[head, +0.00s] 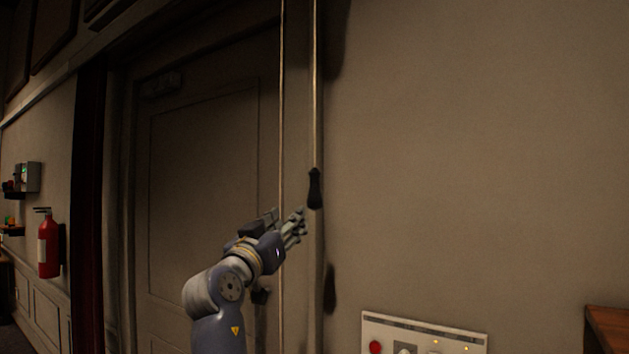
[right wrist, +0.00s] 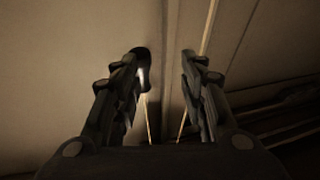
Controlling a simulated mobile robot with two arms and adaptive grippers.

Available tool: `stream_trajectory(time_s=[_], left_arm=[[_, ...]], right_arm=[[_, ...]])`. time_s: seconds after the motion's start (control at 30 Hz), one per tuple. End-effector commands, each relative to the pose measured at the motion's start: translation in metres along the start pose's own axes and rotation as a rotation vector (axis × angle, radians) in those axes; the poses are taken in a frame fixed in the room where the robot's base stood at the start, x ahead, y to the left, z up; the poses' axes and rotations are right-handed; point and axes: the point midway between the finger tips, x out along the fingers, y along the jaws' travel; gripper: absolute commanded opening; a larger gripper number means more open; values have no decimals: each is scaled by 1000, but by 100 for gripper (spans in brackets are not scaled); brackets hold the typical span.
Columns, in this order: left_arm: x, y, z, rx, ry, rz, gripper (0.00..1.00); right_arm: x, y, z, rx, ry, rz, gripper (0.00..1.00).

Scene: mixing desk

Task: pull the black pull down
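The black pull (head: 315,188) hangs upright at the end of a thin cord (head: 315,90) in front of the wall beside the door. My right gripper (head: 300,224) is just below and to the left of it in the head view, with no grasp visible. In the right wrist view my right gripper (right wrist: 166,62) has its fingers apart, with nothing clearly held between them. A dark rounded shape by the left fingertip there looks like the pull, partly hidden by the finger. My left gripper is not in view.
A second cord (head: 282,110) runs down left of the pull, close to my right wrist. A closed door (head: 205,180) is behind my arm. A panel with a red button (head: 376,347) is at the lower right. A fire extinguisher (head: 48,245) is far left.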

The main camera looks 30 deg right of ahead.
Motion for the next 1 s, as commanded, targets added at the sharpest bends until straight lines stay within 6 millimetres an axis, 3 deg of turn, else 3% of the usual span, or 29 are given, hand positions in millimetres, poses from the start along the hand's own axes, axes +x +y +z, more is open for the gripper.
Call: stream_trajectory(time_s=[0.03, 0.1, 0.2, 0.37, 0.7, 1.0], left_arm=[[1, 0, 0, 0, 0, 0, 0], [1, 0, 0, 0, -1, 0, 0], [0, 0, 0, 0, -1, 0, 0], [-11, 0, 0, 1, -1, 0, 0], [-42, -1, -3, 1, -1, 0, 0], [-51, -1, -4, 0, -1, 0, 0]], right_arm=[[1, 9, -20, 21, 20, 24, 39], [2, 20, -38, 38, 40, 50, 39], [5, 27, -51, 47, 53, 68, 39], [23, 29, -56, 46, 56, 71, 39], [86, 33, -60, 44, 55, 69, 39], [110, 34, -58, 47, 55, 67, 39]])
